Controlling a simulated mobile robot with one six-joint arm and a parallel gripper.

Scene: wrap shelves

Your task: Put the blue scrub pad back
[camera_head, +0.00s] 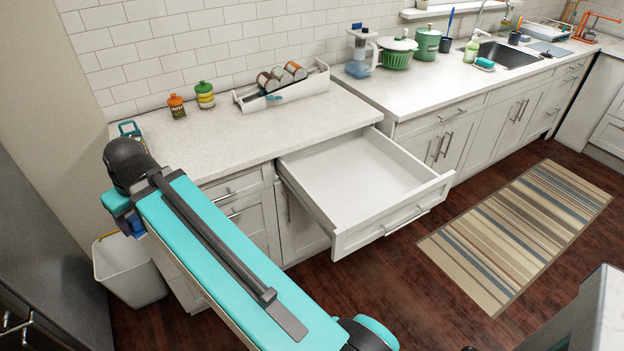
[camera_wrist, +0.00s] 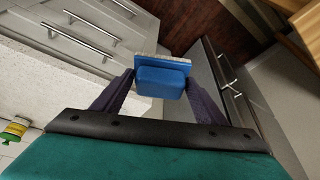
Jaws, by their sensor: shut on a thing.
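The blue scrub pad (camera_wrist: 162,80) has a blue body with a pale, rough layer along one side. In the wrist view my gripper (camera_wrist: 160,88) is shut on it, with one dark finger at each side. The pad is held up in the air, with cabinet fronts and floor behind it. A teal sponge (camera_head: 485,63) lies on a small dish by the sink.
An open, empty white drawer (camera_head: 365,185) juts out below the counter (camera_head: 255,130). Two small jars (camera_head: 205,95) and a white rack (camera_head: 285,92) with cans stand on the counter. A white bin (camera_head: 130,272) stands at the left. A striped rug (camera_head: 520,230) lies on the floor.

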